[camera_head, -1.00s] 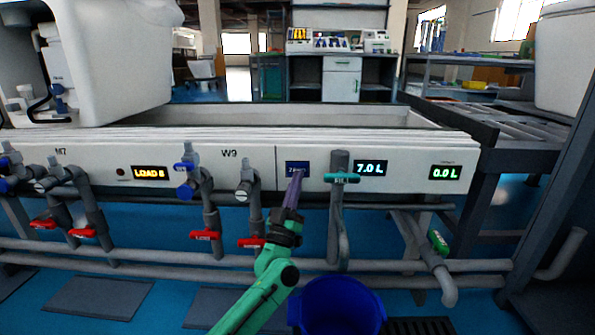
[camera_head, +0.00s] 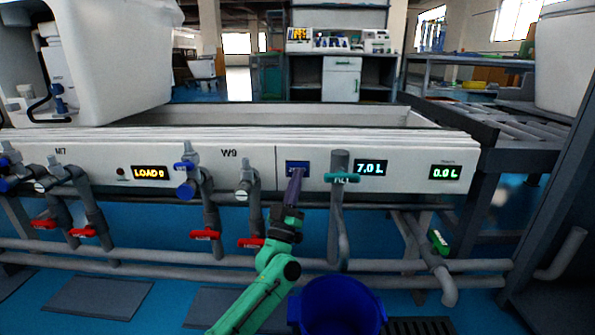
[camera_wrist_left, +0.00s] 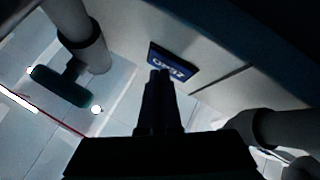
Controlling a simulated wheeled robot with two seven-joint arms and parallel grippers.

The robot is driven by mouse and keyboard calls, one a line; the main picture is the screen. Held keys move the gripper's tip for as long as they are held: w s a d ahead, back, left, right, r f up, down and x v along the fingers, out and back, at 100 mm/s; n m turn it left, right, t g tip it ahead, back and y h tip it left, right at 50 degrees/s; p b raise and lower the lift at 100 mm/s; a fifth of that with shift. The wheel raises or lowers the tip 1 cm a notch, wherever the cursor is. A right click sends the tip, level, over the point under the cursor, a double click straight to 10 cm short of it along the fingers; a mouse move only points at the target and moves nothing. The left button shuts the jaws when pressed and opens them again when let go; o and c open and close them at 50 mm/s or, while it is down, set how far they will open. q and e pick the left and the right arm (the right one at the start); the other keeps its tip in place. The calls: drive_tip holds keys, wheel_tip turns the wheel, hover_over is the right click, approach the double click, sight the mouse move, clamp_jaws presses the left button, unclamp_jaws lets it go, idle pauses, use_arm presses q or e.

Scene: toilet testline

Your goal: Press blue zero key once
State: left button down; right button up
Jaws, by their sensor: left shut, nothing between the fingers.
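The blue zero key (camera_head: 297,166) is a small dark blue plate with pale lettering on the white front panel, left of the teal-handled tap. In the left wrist view the key (camera_wrist_left: 172,62) shows upside down, just beyond the fingertips. My left gripper (camera_head: 298,172) is shut and empty, its purplish fingers pointing up at the key's lower part and hiding some of it. In the left wrist view the dark fingertips (camera_wrist_left: 160,73) overlap the key's near edge. I cannot tell whether they touch it. My right gripper is not in view.
The teal-handled tap (camera_head: 341,178) stands close right of the fingers. Grey valve pipes (camera_head: 250,190) are to the left. The panel has a LOAD display (camera_head: 150,173), a 7.0 L display (camera_head: 370,167) and a 0.0 L display (camera_head: 445,172). A blue bucket (camera_head: 340,310) is below.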

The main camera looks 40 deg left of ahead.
use_arm(q)
drive_tip(key=shift+w+a, duration=0.1)
drive_tip(key=shift+r, duration=0.1)
idle(0.3)
drive_tip(key=shift+s+d+p, duration=0.5)
drive_tip(key=shift+s+p, duration=0.15)
